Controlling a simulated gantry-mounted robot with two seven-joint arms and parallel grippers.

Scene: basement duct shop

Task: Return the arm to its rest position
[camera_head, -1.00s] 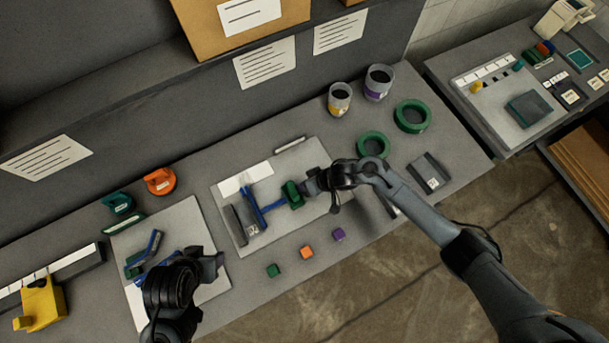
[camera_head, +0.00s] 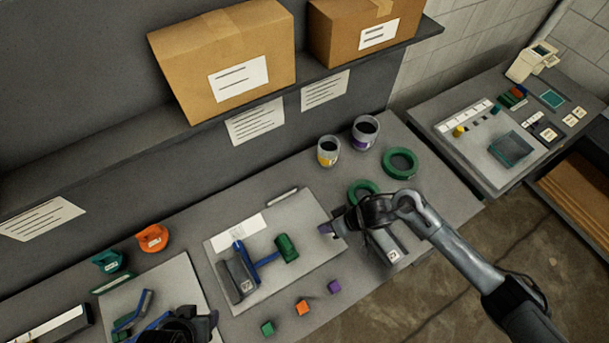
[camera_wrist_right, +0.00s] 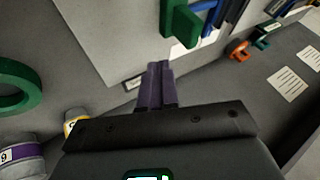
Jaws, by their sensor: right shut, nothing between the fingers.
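My right gripper (camera_head: 326,230) is shut and empty. It is over the right edge of the middle grey board (camera_head: 310,257), just right of a blue tool (camera_head: 268,262) with a green end (camera_head: 286,247), and apart from it. In the right wrist view its purple fingers (camera_wrist_right: 156,86) are together, with nothing between them; the green end (camera_wrist_right: 180,24) is beyond them. My left gripper (camera_head: 197,325) is dark, at the bottom edge above the left board, partly cut off; its jaws cannot be made out.
Green, orange and purple cubes (camera_head: 334,286) lie along the bench front. Two cups (camera_head: 364,132) and two green rings (camera_head: 400,162) are near the right arm. A shelf (camera_head: 120,158) with cardboard boxes (camera_head: 223,62) runs above the bench. A second table (camera_head: 440,133) stands at right.

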